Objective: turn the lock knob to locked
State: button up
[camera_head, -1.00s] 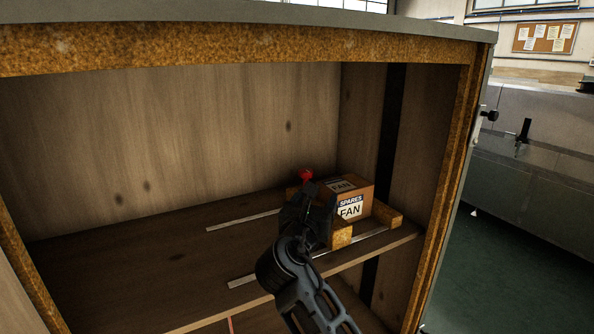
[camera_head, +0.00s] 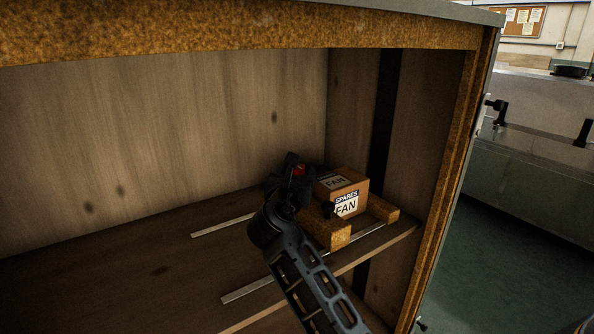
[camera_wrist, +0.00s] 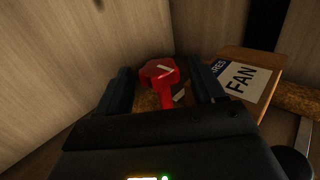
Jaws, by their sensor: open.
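The red lock knob (camera_wrist: 160,74) shows in the wrist view, with a white mark on its top face. It sits at the back of the shelf, left of the spares box. My gripper (camera_wrist: 163,84) is open, with one dark finger on each side of the knob; I cannot tell whether they touch it.
Metal rails (camera_head: 246,291) run along the shelf (camera_head: 150,275). The cabinet's back wall (camera_head: 180,130) is behind the knob. The shelf's left side is clear.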

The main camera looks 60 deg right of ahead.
jog(key=shift+w+d, duration=0.2)
jog(key=shift+d, duration=0.3)
jog(key=c, duration=1)
